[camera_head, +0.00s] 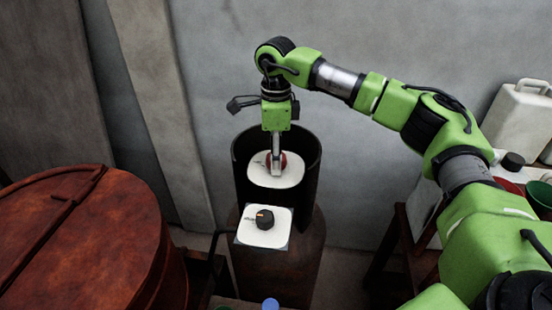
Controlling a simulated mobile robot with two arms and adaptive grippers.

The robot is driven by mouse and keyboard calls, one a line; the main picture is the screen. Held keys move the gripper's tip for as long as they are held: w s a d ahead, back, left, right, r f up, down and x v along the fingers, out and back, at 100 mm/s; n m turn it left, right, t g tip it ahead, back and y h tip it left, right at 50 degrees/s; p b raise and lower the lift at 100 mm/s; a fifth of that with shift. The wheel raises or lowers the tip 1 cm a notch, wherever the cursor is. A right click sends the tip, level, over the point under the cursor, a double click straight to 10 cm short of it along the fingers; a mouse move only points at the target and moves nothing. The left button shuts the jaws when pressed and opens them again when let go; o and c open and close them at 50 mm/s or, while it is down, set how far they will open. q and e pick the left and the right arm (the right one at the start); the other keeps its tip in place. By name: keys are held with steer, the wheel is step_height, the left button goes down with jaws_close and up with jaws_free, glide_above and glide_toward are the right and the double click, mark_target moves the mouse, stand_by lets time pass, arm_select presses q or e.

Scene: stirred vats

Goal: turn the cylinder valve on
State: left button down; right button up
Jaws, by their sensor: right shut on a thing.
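The cylinder valve shows as a red knob (283,161) on a white rounded plate (290,178), inside a dark open-fronted collar (243,172). My right gripper (276,171) points straight down at the knob and is shut on it, hiding part of it. Below and nearer, a black knob (265,219) with a small orange mark sits on a second white plate (252,237). Which way the red knob is turned cannot be told. My left gripper is not in view.
A large rusty vat (85,245) fills the lower left. A grey wall (370,130) stands close behind the collar. At the right, a wooden stand holds a white jug (520,118) and a green bowl (541,194). A blue cap (270,304) shows at the bottom edge.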

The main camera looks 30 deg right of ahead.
steer(key=n+b, duration=0.1)
steer(key=n, duration=0.2)
steer(key=shift+f+n, duration=0.1)
steer(key=shift+n, duration=0.2)
steer(key=n+b, duration=0.1)
steer(key=n, duration=0.2)
steer(key=shift+n, duration=0.3)
steer(key=n+b, duration=0.1)
steer(key=n, duration=0.3)
steer(key=shift+n, duration=0.3)
steer(key=n, duration=0.4)
steer(key=shift+r, duration=0.2)
steer(key=shift+n, duration=0.3)
steer(key=o, duration=1.1)
step_height(320, 180, up, 12)
steer(key=shift+f, duration=0.1)
